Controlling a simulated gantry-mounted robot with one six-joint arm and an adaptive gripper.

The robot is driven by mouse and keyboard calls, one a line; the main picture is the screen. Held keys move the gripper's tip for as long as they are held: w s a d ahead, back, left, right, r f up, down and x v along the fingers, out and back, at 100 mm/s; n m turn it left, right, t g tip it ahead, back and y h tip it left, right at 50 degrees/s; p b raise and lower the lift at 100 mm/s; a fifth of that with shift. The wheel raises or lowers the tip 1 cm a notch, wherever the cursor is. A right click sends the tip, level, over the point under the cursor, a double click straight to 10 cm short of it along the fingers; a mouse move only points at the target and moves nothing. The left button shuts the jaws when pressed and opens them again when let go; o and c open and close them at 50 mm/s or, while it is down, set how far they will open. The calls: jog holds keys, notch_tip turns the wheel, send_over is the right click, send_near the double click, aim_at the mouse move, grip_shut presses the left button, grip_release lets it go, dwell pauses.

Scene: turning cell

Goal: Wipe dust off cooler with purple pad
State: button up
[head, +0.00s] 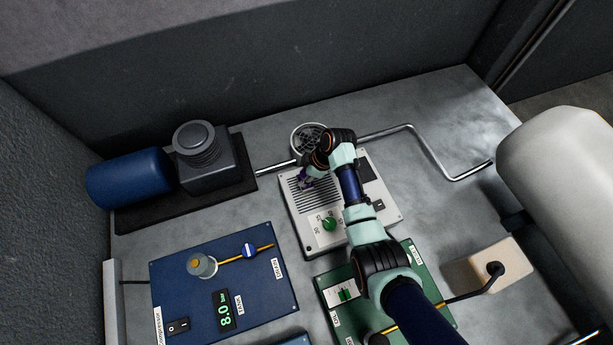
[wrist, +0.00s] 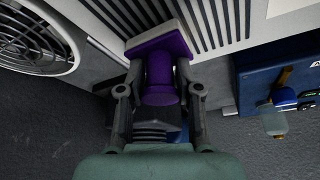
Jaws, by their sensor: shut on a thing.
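The cooler (head: 350,225) is a light grey box with a slotted grille, a round fan, a green knob and a small dark switch. It stands at the middle of the bench; its grille (wrist: 215,20) and fan (wrist: 35,40) show in the wrist view. My gripper (head: 309,178) is over the left part of the grille, partly hidden by my arm. In the wrist view my gripper (wrist: 158,95) is shut on the purple pad's handle (wrist: 160,75). The pad (wrist: 160,42) is at the grille slots; I cannot tell whether it touches. No dust can be made out.
A blue panel (head: 185,290) with a gauge display and valve lies front left. A green panel (head: 420,262) lies in front of the cooler. A blue tank and grey motor (head: 205,165) stand at left. A bent metal pipe (head: 430,150) runs behind and right.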

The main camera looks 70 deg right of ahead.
notch_tip(320, 180, up, 2)
jog(key=shift+s+a+p, duration=0.15)
jog(key=shift+p, duration=0.2)
jog(key=shift+r+p, duration=0.35)
notch_tip(320, 180, up, 4)
jog(key=p, duration=0.4)
jog(key=shift+r, duration=0.25)
